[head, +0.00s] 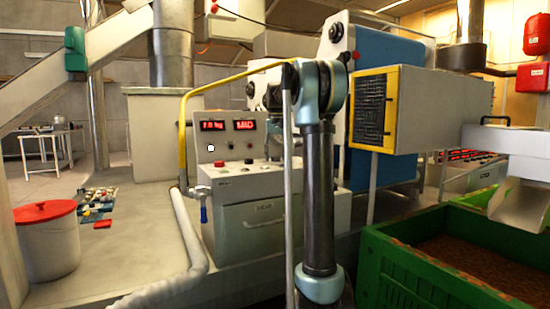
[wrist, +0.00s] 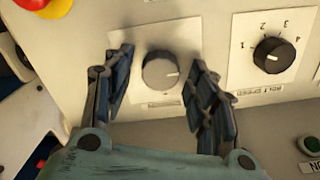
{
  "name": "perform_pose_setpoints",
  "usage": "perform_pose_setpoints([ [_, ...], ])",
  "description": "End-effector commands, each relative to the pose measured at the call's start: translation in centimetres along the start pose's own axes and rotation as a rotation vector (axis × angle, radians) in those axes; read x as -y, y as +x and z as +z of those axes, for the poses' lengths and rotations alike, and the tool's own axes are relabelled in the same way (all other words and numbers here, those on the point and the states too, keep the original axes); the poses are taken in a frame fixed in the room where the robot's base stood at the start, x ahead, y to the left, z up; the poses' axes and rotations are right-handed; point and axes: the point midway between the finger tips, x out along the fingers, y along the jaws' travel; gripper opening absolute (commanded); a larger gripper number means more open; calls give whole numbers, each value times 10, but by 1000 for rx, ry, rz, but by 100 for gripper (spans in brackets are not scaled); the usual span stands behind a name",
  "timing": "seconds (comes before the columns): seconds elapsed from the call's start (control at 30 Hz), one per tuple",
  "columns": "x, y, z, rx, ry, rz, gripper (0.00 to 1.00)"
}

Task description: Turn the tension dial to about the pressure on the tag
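A round grey dial (wrist: 161,69) with a white pointer line sits on a white plate (wrist: 188,29) in the wrist view. The line points to the right. The plate's label is too blurred to read, and the fingers cover part of the scale. My gripper (wrist: 161,62) is open, with one finger on each side of the dial and visible gaps between. The control panel (head: 225,152) stands at centre in the head view, its right side hidden by my arm. It carries two red-lit displays; the right one (head: 244,125) seems to read MID. I cannot make out a pressure tag.
A black numbered dial (wrist: 273,55) labelled belt speed sits right of my gripper. A green crate (head: 395,275) stands at right in the head view.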

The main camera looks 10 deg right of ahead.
Motion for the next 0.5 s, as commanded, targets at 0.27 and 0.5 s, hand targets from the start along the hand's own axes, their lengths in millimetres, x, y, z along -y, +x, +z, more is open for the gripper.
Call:
perform_pose_setpoints([
  [0.27,0,0,1,1,0,0,54],
  [0.5,0,-21,0,2,0,0,54],
])
